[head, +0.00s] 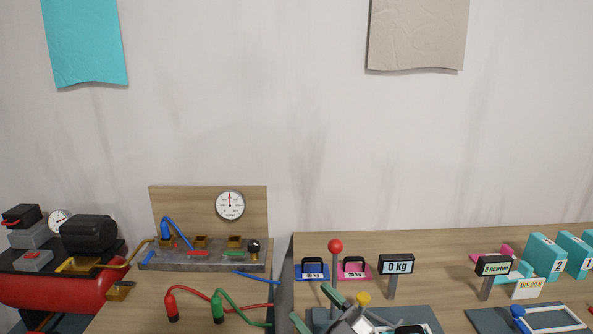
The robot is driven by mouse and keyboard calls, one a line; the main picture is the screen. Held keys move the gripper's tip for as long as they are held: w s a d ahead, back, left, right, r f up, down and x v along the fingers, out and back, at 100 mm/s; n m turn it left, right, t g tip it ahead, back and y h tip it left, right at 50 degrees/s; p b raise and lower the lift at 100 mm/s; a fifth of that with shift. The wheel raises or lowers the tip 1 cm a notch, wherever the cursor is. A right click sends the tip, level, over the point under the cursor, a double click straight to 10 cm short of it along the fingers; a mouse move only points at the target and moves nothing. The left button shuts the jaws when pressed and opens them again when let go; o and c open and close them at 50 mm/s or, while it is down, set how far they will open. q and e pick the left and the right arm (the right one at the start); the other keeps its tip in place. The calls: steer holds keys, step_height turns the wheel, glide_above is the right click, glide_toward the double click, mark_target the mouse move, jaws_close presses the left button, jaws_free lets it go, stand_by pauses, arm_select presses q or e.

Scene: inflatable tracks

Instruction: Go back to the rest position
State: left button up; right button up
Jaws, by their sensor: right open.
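My right gripper (317,309) shows at the bottom edge, right of centre, with two grey-green fingertips apart and nothing seen between them. It is in front of the table with the scales. Most of my right arm is cut off by the lower edge. My left gripper is not in view.
A red compressor (40,289) stands at left. Beside it are a manifold with a gauge board (190,200), a red hose (171,305) and a green hose (217,306). Blue (312,271) and pink weights (355,269), a 0 kg display (396,266) and teal boxes (543,257) stand at right.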

steer(key=s+d+f+m+g+h, duration=0.1)
steer(key=s+d+f+m+h, duration=0.3)
steer(key=d+f+m+h, duration=0.4)
steer(key=s+d+f+m+g+h, duration=0.1)
steer(key=s+d+f+m+h, duration=0.3)
steer(key=d+f+m+h, duration=0.35)
steer(key=s+d+f+n+g, duration=0.1)
steer(key=s+f+n+g, duration=0.3)
steer(key=s, duration=0.6)
steer(key=s+d+f+m+g, duration=0.1)
steer(key=s+f+g, duration=0.1)
steer(key=s+g, duration=0.55)
step_height(320, 180, down, 27)
steer(key=s, duration=0.2)
steer(key=s+d+f+g, duration=0.1)
steer(key=s+d+f, duration=0.1)
steer(key=s+f, duration=1.3)
steer(key=shift+s+d+f+n+h, duration=0.25)
steer(key=shift+s+d+n+h, duration=0.15)
steer(key=shift+s, duration=0.2)
